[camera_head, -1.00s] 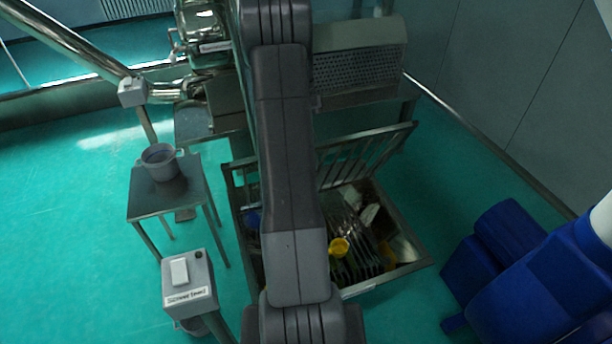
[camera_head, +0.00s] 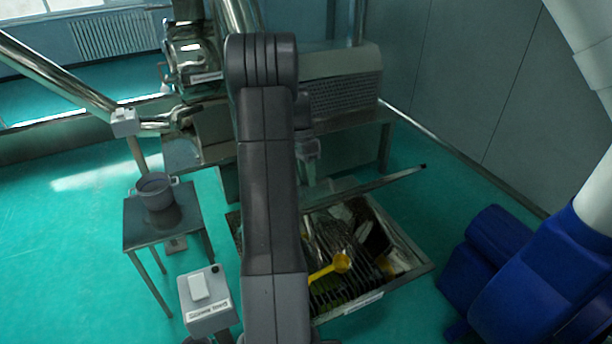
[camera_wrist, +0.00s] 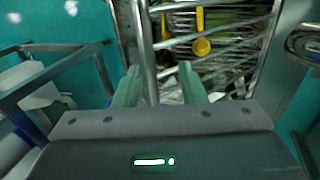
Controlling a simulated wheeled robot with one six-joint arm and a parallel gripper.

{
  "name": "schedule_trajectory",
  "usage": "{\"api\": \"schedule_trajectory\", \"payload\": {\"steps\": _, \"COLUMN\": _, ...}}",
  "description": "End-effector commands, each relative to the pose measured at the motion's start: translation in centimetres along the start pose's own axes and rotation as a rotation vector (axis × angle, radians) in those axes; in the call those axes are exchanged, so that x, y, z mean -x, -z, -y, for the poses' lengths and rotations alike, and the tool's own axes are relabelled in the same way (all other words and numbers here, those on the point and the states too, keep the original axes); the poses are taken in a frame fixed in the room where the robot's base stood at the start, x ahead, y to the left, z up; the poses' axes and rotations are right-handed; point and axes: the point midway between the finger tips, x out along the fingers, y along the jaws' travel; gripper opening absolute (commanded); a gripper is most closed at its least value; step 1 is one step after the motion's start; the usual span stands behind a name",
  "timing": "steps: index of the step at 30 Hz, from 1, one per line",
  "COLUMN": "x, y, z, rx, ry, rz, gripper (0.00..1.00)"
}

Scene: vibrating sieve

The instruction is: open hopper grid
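The hopper grid (camera_head: 385,181) is a metal frame raised at the far side of the hopper. In the head view it shows nearly edge-on, mostly as its long rail, and my arm hides its left part. In the wrist view, the grid's rail (camera_wrist: 146,45) runs down between the two green fingers of my gripper (camera_wrist: 159,68), nearer the left finger. The fingers are wide apart and not closed on it. The grid's thinner bars cross the view beyond. The hopper (camera_head: 412,268) lies below, holding a yellow scoop (camera_head: 341,262), also visible in the wrist view (camera_wrist: 201,46).
A pot (camera_head: 155,192) stands on a small table (camera_head: 140,232) at left. A grey control box (camera_head: 205,300) stands in front of it. The sieve machine (camera_head: 340,85) is behind the hopper. A blue object (camera_head: 530,280) stands at right. Green floor is free between.

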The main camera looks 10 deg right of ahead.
Motion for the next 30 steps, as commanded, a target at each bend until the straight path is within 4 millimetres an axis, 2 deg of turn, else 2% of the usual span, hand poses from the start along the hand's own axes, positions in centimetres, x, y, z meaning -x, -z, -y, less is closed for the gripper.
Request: {"api": "schedule_trajectory", "payload": {"steps": 30, "x": 6.0, "y": 0.0, "z": 2.2, "rx": 0.0, "ry": 0.001, "rz": 0.0, "gripper": 0.36}}
